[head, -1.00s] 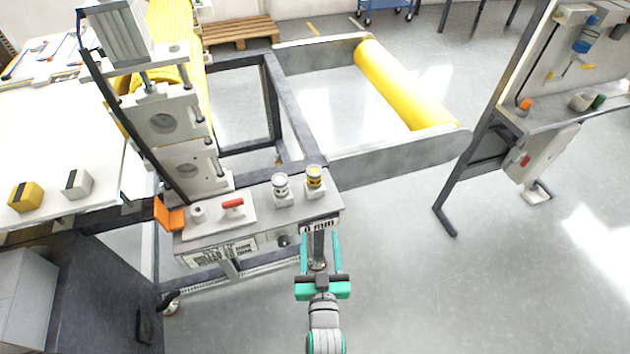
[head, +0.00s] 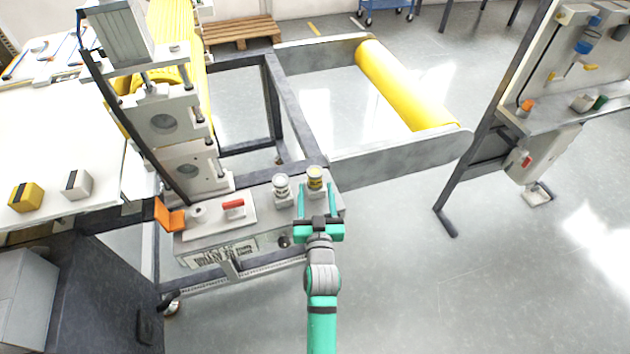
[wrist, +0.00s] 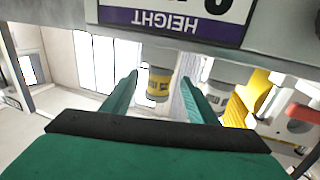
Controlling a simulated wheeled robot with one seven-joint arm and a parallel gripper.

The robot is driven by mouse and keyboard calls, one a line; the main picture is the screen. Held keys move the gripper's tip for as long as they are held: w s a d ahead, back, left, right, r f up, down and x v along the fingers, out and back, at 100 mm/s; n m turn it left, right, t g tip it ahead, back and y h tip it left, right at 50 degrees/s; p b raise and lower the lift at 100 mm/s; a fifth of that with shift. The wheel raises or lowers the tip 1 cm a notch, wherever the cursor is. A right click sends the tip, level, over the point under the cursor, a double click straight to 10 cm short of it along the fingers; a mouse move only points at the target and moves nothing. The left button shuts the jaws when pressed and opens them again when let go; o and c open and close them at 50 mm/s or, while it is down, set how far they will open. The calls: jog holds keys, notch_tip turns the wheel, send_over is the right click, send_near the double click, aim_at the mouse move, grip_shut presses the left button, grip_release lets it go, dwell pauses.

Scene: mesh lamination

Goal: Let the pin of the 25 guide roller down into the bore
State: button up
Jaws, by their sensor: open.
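My gripper (head: 317,187) is open, its green fingers reaching toward a roller with a yellow label band (head: 315,179) at the right end of the grey bench top. In the wrist view this yellow-banded roller (wrist: 158,84) shows between the spread fingers of my gripper (wrist: 160,78), and I see no grip on it. A second roller with a pale band (head: 281,187) stands to its left in the head view; it also shows in the wrist view (wrist: 208,73). I cannot read which is marked 25. Pins and the bore cannot be made out.
A plate marked HEIGHT (wrist: 175,20) runs along the top of the wrist view, close to my gripper. A red handle (head: 233,206), an orange block (head: 169,214) and the white press column (head: 168,122) stand left of the rollers.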

aim_at(315, 186)
jog(key=w, duration=0.3)
jog(key=shift+w+a+r, duration=0.1)
jog(key=shift+w+a, duration=0.05)
jog(key=shift+w, duration=0.7)
jog(key=shift+s, duration=0.1)
jog(key=c, duration=1.2)
